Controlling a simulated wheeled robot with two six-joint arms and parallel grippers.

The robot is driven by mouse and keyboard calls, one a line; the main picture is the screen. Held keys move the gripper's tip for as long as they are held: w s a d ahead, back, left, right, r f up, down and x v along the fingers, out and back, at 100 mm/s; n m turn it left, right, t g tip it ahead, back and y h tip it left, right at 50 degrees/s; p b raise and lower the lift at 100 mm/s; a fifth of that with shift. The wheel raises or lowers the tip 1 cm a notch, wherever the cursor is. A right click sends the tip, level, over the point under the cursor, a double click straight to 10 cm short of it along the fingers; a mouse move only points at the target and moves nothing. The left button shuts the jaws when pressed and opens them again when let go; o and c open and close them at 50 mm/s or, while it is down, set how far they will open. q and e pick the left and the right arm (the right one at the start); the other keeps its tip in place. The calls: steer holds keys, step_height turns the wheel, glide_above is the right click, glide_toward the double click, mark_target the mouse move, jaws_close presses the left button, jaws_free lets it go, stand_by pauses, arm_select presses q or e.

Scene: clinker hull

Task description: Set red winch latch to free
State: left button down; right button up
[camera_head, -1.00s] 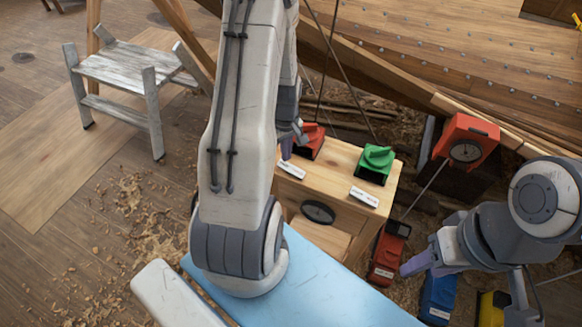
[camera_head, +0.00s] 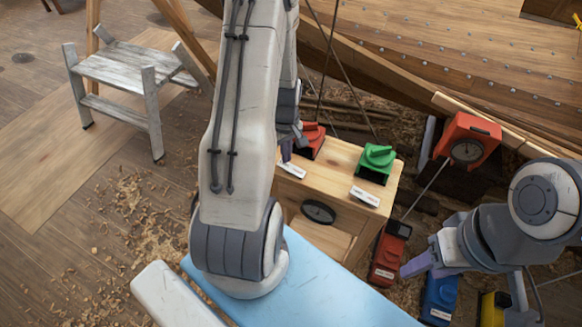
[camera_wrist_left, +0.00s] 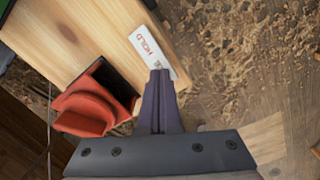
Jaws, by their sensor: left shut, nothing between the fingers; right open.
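The red winch (camera_head: 313,141) sits on the back left of the wooden box top, partly hidden by my left arm in the head view. In the left wrist view the red winch (camera_wrist_left: 84,104) is left of my fingers. My right gripper (camera_head: 442,264) is open at lower right.
A green winch (camera_head: 376,161) with its white plate (camera_head: 364,196) shares the box top (camera_head: 342,158). Red (camera_head: 385,258), blue (camera_head: 438,294) and yellow (camera_head: 491,309) units stand near my right gripper. An orange-red unit (camera_head: 468,140) is by the hull. A light-blue surface (camera_head: 325,290) lies in front.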

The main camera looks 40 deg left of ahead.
mark_target(287, 165)
arm_select(q)
steer(key=shift+f+b, duration=0.9)
steer(key=shift+f, duration=0.4)
stand_by(0.4)
steer(key=shift+r, duration=0.2)
step_height(287, 165, up, 7)
steer(key=p, duration=0.6)
steer(key=shift+f, duration=0.1)
stand_by(0.3)
